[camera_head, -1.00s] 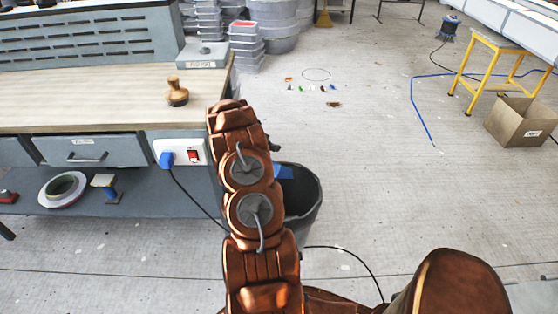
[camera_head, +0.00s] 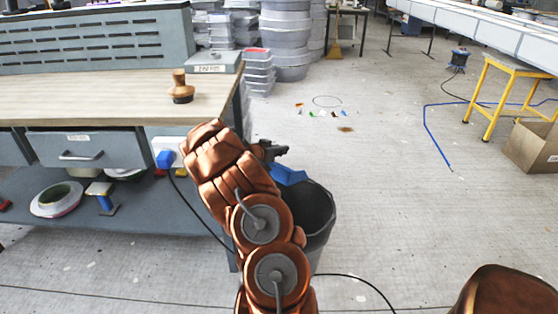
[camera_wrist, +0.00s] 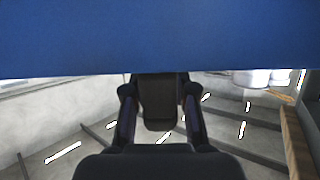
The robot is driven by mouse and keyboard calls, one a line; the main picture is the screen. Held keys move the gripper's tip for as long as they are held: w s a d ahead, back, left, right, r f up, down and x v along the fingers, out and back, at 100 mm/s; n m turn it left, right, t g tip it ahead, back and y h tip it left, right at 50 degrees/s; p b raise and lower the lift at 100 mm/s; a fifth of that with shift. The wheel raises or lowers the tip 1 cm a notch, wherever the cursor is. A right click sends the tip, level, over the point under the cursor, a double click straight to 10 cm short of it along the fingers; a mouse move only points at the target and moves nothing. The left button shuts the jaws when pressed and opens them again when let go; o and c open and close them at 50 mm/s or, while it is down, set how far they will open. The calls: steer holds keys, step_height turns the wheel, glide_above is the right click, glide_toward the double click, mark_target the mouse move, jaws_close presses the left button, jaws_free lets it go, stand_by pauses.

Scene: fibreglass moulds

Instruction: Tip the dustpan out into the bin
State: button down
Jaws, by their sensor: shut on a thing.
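The blue dustpan (camera_head: 288,174) shows just past the end of my arm, over the left part of the bin's mouth. The dark grey bin (camera_head: 318,225) stands on the floor beside the workbench; my arm covers its left side. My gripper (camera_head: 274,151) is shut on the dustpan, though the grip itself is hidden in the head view. In the wrist view the dustpan (camera_wrist: 160,38) is a broad blue surface across the top, with my gripper (camera_wrist: 158,105) below it. I cannot see what the dustpan holds.
The workbench (camera_head: 100,100) is close on the left, with a wooden stamp-like tool (camera_head: 181,90) on it. A black cable (camera_head: 200,205) hangs from its blue plug. Small coloured bits (camera_head: 320,114) lie on open floor. A yellow stool (camera_head: 500,95) and cardboard box (camera_head: 532,148) stand right.

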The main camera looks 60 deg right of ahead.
mark_target(279, 174)
steer(key=shift+s+a+f+m+g+h+b, duration=0.2)
steer(key=shift+a+b, duration=0.3)
steer(key=shift+b, duration=0.75)
steer(key=shift+s+a+f+m+g+h+b, duration=0.1)
steer(key=shift+s+a+g+h+b, duration=0.3)
steer(key=shift+b, duration=0.85)
steer(key=b, duration=0.1)
steer(key=a+b, duration=0.2)
steer(key=b, duration=0.1)
steer(key=shift+s+a+f+m+g, duration=0.1)
steer(key=shift+s+f+m+g, duration=0.1)
steer(key=shift+s+m+g, duration=0.1)
steer(key=b, duration=0.1)
steer(key=a+g+b, duration=0.1)
steer(key=s+a+h+b, duration=0.1)
steer(key=b, duration=0.1)
steer(key=shift+s+a+f+m+g, duration=0.1)
steer(key=shift+a+f+m+g, duration=0.05)
steer(key=shift+f+m+g, duration=0.15)
steer(key=shift+s+a+r+m+g+h+b, duration=0.15)
steer(key=shift+s+a+g+h+b, duration=0.1)
steer(key=shift+a+b, duration=0.2)
steer(key=shift+s+a+r+m+g+h+b, duration=0.15)
steer(key=shift+s+a+h+b, duration=0.1)
steer(key=shift+a+b, duration=0.15)
steer(key=shift+s+d, duration=0.1)
